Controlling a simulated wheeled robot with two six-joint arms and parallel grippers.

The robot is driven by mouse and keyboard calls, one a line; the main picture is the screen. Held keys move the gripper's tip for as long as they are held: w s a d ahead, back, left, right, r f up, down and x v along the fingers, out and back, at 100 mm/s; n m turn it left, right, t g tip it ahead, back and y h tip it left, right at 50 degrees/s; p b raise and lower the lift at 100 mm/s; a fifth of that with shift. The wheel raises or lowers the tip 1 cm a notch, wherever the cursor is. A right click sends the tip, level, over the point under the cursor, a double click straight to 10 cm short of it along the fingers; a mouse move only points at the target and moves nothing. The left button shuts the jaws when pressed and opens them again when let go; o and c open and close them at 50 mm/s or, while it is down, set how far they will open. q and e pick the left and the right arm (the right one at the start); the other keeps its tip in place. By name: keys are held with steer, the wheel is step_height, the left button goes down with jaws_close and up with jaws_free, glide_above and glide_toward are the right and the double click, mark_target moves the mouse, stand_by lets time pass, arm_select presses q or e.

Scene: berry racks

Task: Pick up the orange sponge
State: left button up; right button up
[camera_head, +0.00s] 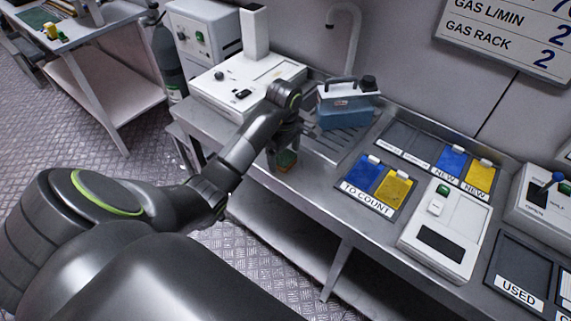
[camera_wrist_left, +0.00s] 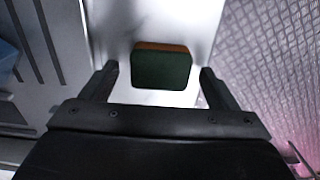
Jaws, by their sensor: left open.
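The sponge (camera_wrist_left: 160,68) lies on the metal counter near its front edge, with a dark green top and an orange side. It also shows in the head view (camera_head: 286,160), partly hidden by my gripper. My left gripper (camera_wrist_left: 158,82) is open, with one finger on each side of the near end of the sponge. A gap shows between each finger and the sponge. In the head view the left gripper (camera_head: 284,150) points down at the sponge. My right gripper is not in view.
A blue container with a white handle (camera_head: 345,105) stands on the ridged drainer behind the sponge. A white device (camera_head: 248,85) is at the back left. A "TO COUNT" tray (camera_head: 367,204) with blue and yellow pieces lies to the right. The counter's front edge is close.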

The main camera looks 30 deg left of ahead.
mark_target(284, 156)
arm_select(q)
steer(key=c, duration=1.1)
steer(key=shift+r, duration=0.1)
step_height(284, 156, up, 10)
steer(key=p, duration=0.8)
steer(key=shift+p, duration=0.35)
steer(key=o, duration=0.4)
steer(key=c, duration=0.3)
